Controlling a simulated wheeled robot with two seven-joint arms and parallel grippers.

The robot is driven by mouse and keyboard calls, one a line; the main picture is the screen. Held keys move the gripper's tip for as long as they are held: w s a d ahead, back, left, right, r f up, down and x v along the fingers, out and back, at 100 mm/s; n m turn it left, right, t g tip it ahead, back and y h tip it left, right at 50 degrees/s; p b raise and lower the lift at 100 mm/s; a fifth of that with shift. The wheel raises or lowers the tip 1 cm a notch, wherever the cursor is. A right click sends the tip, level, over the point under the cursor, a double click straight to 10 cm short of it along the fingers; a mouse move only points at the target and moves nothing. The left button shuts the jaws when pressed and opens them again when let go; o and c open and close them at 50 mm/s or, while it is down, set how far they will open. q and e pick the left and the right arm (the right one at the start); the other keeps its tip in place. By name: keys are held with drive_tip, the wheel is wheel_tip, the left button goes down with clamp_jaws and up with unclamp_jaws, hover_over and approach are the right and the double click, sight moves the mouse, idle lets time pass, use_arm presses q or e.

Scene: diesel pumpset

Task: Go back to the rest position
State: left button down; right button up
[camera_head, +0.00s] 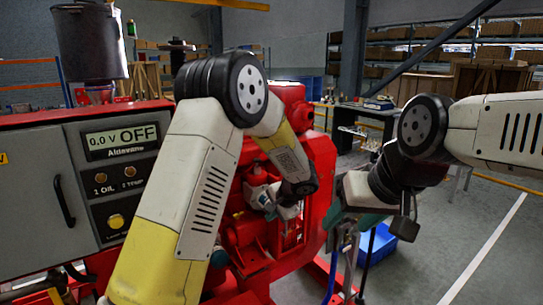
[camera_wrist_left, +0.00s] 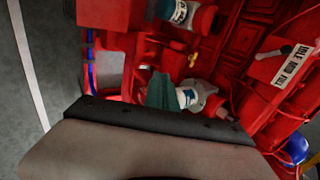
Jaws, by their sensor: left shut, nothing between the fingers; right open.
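In the head view my left arm reaches up from the bottom and bends down in front of the red pumpset (camera_head: 325,165). My left gripper (camera_head: 288,211) is at the engine's side, small and partly hidden by the wrist. In the left wrist view its teal fingers (camera_wrist_left: 161,90) are shut with nothing between them, over red engine parts. My right arm comes in from the right edge. My right gripper (camera_head: 350,222) hangs low beside the pumpset's right side, open; its fingertips are hard to make out.
A grey control panel (camera_head: 35,185) with an "OFF" display (camera_head: 122,141) stands at the left, under a dark cylinder (camera_head: 90,45). A workbench (camera_head: 368,113) and shelves are behind. A blue bin (camera_head: 378,244) is on the floor. Open floor (camera_head: 440,245) lies at the right.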

use_arm(q)
drive_tip(key=s+a+r+n+g+h, duration=0.2)
drive_tip(key=s+a+r+n, duration=0.3)
drive_tip(key=s+a+r, duration=0.7)
drive_tip(key=s+a+r+n+t+h, duration=0.1)
drive_tip(key=s+r, duration=0.3)
drive_tip(key=s, duration=0.5)
drive_tip(key=s+a+r+n+t+h, duration=0.1)
drive_tip(key=s+r+n+h, duration=0.2)
drive_tip(key=s, duration=0.7)
drive_tip(key=shift+a+r+n, duration=0.2)
drive_tip(key=shift+r+n, duration=0.25)
drive_tip(key=shift+n, duration=0.25)
